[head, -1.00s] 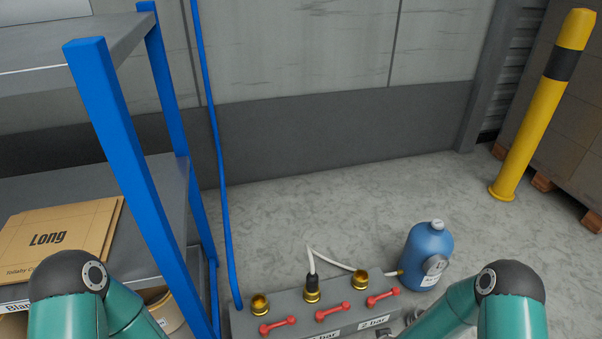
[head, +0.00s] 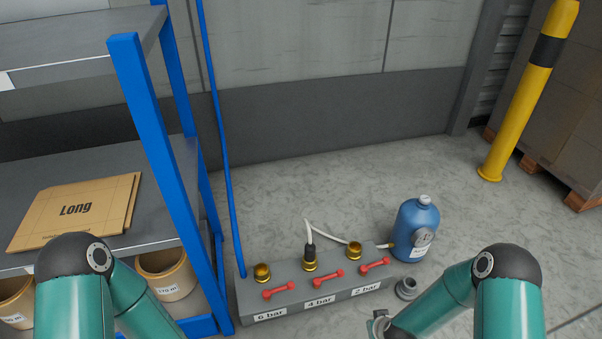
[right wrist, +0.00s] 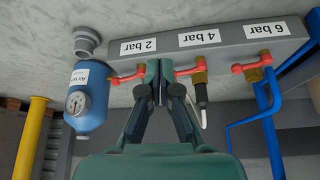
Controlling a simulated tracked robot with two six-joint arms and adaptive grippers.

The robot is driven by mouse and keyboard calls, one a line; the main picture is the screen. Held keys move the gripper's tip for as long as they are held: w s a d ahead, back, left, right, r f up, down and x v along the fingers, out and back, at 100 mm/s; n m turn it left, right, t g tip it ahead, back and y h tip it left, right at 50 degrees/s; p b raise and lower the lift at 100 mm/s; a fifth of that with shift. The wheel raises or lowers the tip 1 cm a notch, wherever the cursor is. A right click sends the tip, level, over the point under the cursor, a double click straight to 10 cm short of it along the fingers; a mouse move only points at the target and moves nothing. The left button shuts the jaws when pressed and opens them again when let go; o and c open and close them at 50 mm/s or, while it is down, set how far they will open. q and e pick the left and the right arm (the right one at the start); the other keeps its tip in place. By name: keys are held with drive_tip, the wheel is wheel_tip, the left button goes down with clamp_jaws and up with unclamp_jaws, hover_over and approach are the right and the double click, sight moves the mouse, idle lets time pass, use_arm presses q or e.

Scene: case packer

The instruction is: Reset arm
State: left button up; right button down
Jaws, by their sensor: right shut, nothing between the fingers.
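My right gripper (right wrist: 158,80) is shut and empty in the right wrist view, its fingertips in front of the grey manifold block near the 2 bar label. In the head view a small grey part of it (head: 379,324) shows at the bottom edge. My left arm (head: 80,290) comes in at the lower left, but its gripper is out of view. The manifold block (head: 335,296) stands on the floor with red valve levers and brass outlets. A black plug with a white hose (head: 310,254) sits at the 4 bar outlet. It also shows in the right wrist view (right wrist: 201,92).
A blue bottle with a gauge (head: 414,228) and a grey round fitting (head: 406,288) stand right of the block. A yellow post (head: 520,110) stands far right; floor between is clear.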

drive_tip(key=s+a+r+g+y+p, duration=0.1)
drive_tip(key=s+a+r+p, duration=0.15)
drive_tip(key=r+p, duration=1)
drive_tip(key=s+a+r+p, duration=0.1)
drive_tip(key=s+r+p, duration=0.2)
drive_tip(key=r+p, duration=0.95)
drive_tip(key=s+a+r+m+g+y+p, duration=0.2)
drive_tip(key=s+r+p, duration=0.4)
drive_tip(key=s+r, duration=0.5)
drive_tip(key=shift+s+a+r+m+g+y, duration=0.35)
drive_tip(key=shift+s+a+m+g, duration=0.45)
drive_tip(key=shift+a, duration=0.4)
